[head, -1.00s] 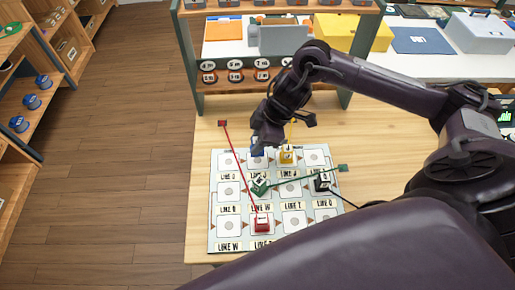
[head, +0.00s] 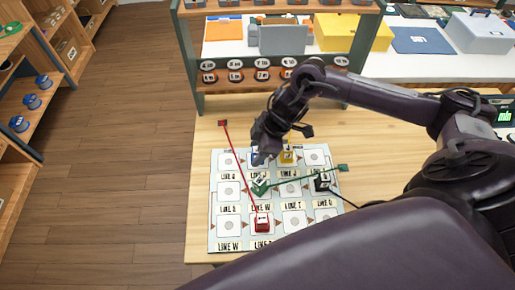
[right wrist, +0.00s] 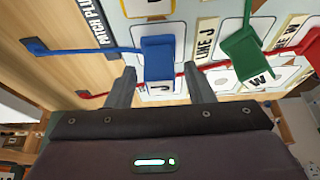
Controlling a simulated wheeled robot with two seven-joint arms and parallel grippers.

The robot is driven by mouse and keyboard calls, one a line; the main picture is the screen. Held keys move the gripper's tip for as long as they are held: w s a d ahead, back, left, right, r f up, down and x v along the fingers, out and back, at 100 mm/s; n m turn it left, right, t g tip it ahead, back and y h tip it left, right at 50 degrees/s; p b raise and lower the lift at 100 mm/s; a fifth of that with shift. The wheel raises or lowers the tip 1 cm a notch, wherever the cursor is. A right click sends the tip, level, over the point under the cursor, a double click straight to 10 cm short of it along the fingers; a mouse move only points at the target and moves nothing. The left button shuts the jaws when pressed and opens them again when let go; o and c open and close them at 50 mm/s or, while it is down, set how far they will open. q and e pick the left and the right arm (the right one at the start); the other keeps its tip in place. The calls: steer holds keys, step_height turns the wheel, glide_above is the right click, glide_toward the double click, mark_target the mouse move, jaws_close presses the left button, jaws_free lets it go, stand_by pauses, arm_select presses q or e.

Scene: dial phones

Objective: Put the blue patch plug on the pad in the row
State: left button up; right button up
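The blue patch plug (right wrist: 158,58) sits on the white board, tagged "J", with its blue cable running to a dark end block (right wrist: 35,46) in the right wrist view. In the head view it is mostly hidden behind my right gripper (head: 262,153), at the board's back row. In the right wrist view, my right gripper (right wrist: 160,76) is open, one finger on each side of the blue plug with gaps visible. The board (head: 213,240) carries rows of pads with line labels; a bare pad (head: 316,158) shows at back right. My left gripper is not in view.
A yellow plug (head: 287,157) stands right beside my gripper. A green plug (head: 259,187), a red plug (head: 262,224) and a black plug (head: 322,183) are also on the board, with cables crossing it. A shelf rack (head: 270,95) stands behind.

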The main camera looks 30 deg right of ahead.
steer(key=shift+r, duration=0.1)
steer(key=b+v, duration=0.1)
steer(key=v, duration=1.1)
